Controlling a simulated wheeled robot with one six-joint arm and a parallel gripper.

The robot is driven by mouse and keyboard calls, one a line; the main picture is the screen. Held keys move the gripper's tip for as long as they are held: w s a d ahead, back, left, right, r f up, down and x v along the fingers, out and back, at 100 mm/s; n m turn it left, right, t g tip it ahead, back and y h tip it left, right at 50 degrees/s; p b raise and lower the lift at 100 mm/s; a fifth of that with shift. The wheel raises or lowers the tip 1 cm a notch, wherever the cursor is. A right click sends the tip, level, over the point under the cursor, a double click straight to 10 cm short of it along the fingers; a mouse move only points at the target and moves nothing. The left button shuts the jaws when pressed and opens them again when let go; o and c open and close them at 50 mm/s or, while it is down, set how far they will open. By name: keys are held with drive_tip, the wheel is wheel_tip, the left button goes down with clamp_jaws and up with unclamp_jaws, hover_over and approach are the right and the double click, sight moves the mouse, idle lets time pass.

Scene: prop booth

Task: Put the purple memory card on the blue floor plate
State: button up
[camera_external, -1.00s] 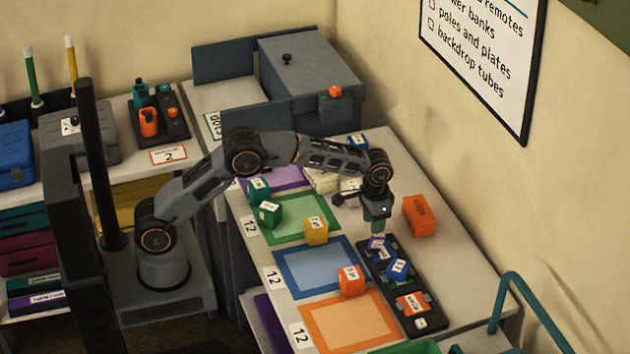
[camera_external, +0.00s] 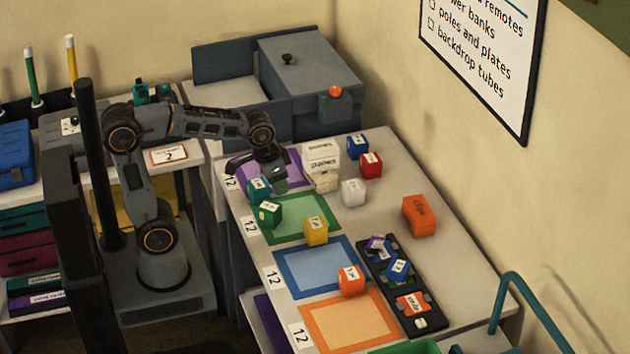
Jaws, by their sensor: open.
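The small purple memory card (camera_external: 376,243) lies at the back end of a dark slotted tray (camera_external: 417,311), beside a blue card (camera_external: 398,268). It looks tilted, and I cannot tell how it sits in its slot. The blue floor plate (camera_external: 315,270) lies flat to the left of the tray, and its middle is bare. An orange block (camera_external: 351,280) stands over its front right corner. My gripper (camera_external: 262,172) is open and appears empty. It is above the purple plate (camera_external: 291,168) at the back left, away from the purple card.
A green plate (camera_external: 290,231) has green, teal and yellow blocks near its edges. An orange plate (camera_external: 349,322) lies in front. White boxes (camera_external: 321,163), a white cube (camera_external: 353,193), red and blue cubes and an orange box (camera_external: 419,215) stand behind. The table's right side is mostly free.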

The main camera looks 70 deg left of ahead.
drive_tip(key=s+a+f+t, duration=0.1)
drive_tip(key=s+f, duration=0.2)
drive_tip(key=s, duration=0.5)
drive_tip(key=shift+s+a+f, duration=0.15)
drive_tip(key=shift+s+f, duration=0.1)
drive_tip(key=shift+s, duration=0.05)
drive_tip(key=shift+o, duration=0.4)
idle(0.3)
